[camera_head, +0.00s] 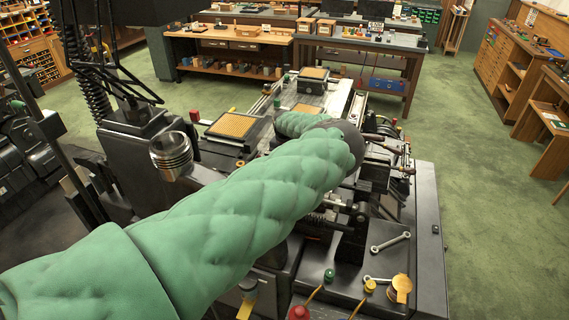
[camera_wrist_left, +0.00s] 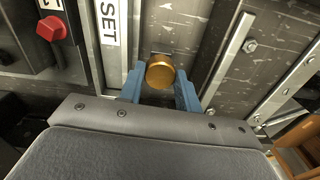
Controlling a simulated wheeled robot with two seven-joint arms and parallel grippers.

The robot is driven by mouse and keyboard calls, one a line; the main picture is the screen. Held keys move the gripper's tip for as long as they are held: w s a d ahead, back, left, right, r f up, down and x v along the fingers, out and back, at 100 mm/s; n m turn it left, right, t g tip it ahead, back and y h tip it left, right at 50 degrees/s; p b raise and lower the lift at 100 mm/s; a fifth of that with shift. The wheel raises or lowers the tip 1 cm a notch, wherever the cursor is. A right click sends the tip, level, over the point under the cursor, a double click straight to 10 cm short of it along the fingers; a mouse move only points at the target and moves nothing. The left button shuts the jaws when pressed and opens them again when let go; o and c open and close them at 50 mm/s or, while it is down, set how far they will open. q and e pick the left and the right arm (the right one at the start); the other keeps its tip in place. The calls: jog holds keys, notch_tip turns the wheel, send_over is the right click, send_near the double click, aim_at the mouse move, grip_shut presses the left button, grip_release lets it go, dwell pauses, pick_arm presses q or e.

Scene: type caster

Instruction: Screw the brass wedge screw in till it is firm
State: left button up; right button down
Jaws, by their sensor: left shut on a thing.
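The brass wedge screw (camera_wrist_left: 160,72) shows in the left wrist view as a round golden head, face on, against a scratched dark metal plate. My left gripper (camera_wrist_left: 160,88) has its two blue fingers on either side of the head and is shut on it. The shank of the screw is hidden. In the head view my green padded left arm reaches over the type caster (camera_head: 428,235), and it hides the screw and my left gripper there. My right gripper is not in view.
A red knob (camera_wrist_left: 51,28) and a label reading SET (camera_wrist_left: 109,25) are left of the fingers; a metal rail (camera_wrist_left: 225,60) runs close on their right. Two wrenches (camera_head: 390,242) lie on the caster's front right. Green floor is clear at right.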

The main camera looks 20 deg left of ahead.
pick_arm(q)
jog(key=shift+w+r+m, duration=0.15)
jog(key=shift+r+m, duration=0.1)
jog(key=shift+m, duration=0.35)
jog(key=o, duration=0.8)
jog(key=shift+o, duration=0.8)
jog(key=shift+f, duration=0.15)
